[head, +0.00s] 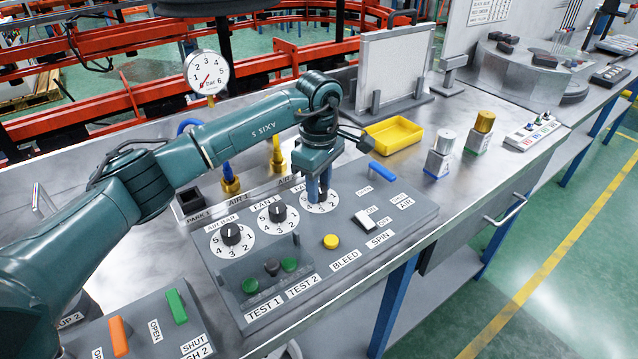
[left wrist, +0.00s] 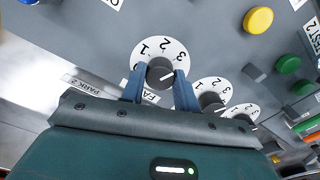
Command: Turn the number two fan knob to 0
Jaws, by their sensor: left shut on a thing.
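The number two fan knob sits on the third white numbered dial (head: 308,208) of the grey control panel, mostly hidden by my gripper in the head view. My left gripper (head: 319,190) reaches down onto it, and its two blue fingers are shut on the knob. My right gripper is not in view.
A yellow button (head: 331,242), a white rocker switch (head: 366,220) and a blue lever (head: 382,172) are on the same panel. Green buttons (head: 289,264) are at its front left. A yellow tray (head: 393,134) and a pressure gauge (head: 207,73) stand behind.

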